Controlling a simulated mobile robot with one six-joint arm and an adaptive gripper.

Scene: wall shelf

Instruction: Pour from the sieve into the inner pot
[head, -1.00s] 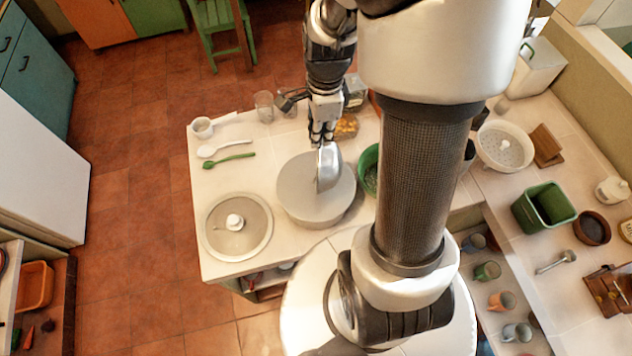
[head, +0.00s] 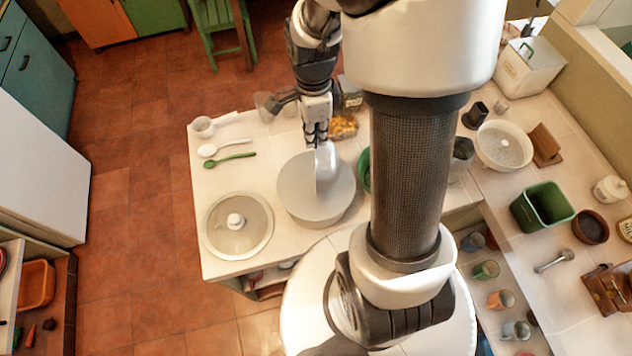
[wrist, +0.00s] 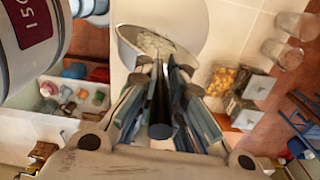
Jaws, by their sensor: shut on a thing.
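My gripper (head: 316,136) is shut on the dark handle (wrist: 160,112) of the sieve. The sieve (head: 327,168) is a silvery bowl, tipped steeply and seen side-on over the inner pot. In the wrist view the sieve (wrist: 127,36) shows pale grains inside its bowl. The inner pot (head: 308,212) is a wide, round grey vessel on the white counter, directly below the sieve. What lies in the pot cannot be made out. No falling grains are clearly visible.
A round lid (head: 238,244) with a white knob lies left of the pot. A white spoon (head: 222,147) and green spoon (head: 230,160) lie behind it. A green bowl (head: 364,170) stands close right, partly hidden by my arm. Glasses and jars stand at the back edge.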

